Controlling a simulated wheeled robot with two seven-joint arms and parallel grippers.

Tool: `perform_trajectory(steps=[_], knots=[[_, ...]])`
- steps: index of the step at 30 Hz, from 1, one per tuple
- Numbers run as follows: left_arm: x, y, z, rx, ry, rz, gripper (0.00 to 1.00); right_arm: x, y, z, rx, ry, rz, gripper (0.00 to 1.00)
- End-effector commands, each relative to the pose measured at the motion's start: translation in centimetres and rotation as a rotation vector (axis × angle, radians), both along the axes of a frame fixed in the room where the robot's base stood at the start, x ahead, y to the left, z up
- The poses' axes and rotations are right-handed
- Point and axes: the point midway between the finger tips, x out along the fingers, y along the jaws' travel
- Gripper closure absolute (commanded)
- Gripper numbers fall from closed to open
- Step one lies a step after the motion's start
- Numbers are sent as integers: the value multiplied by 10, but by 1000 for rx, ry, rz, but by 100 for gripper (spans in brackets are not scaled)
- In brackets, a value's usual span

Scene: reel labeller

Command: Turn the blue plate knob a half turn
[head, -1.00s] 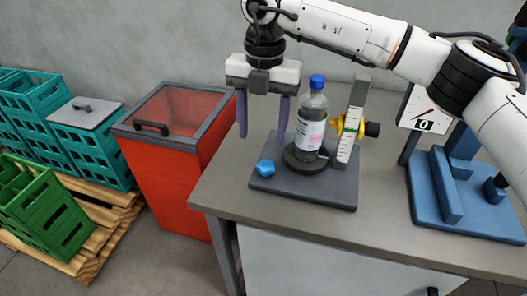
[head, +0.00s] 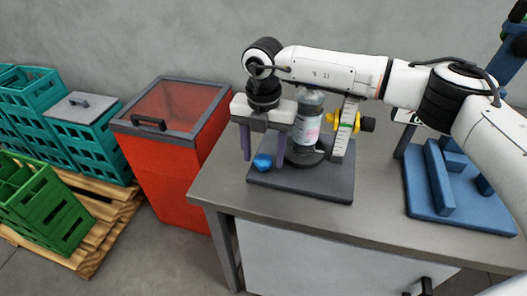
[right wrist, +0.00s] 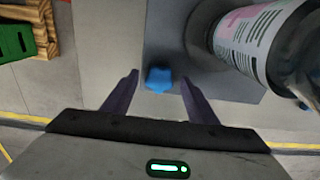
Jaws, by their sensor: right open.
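The blue plate knob (head: 263,162) sits on the front left corner of the dark base plate (head: 320,185). My right gripper (head: 263,164) is open and points down, with its two purple fingers on either side of the knob in the head view. In the right wrist view the knob (right wrist: 159,79) lies between and just beyond the open fingertips (right wrist: 158,80); I cannot tell whether the fingers reach down to its height. A labelled bottle (head: 307,128) stands on the round holder of the plate, just right of the gripper. My left gripper is not in view.
A white scale post (head: 344,130) with a yellow and black knob (head: 367,124) stands right of the bottle. A blue stand (head: 455,205) is farther right on the grey table (head: 225,190). A red bin (head: 165,170) and teal crates (head: 95,145) are left.

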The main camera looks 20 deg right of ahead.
Motion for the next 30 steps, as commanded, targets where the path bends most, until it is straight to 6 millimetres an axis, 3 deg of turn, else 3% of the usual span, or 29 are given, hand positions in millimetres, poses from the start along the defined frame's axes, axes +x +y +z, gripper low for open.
perform_trajectory(steps=[3,10,20,30], knots=[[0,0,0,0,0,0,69,0,0,0,0,0,0,50],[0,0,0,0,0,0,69,0,0,0,0,0,0,88],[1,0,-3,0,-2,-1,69,0,0,0,1,0,46,88],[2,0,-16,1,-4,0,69,0,1,-1,2,0,280,88]])
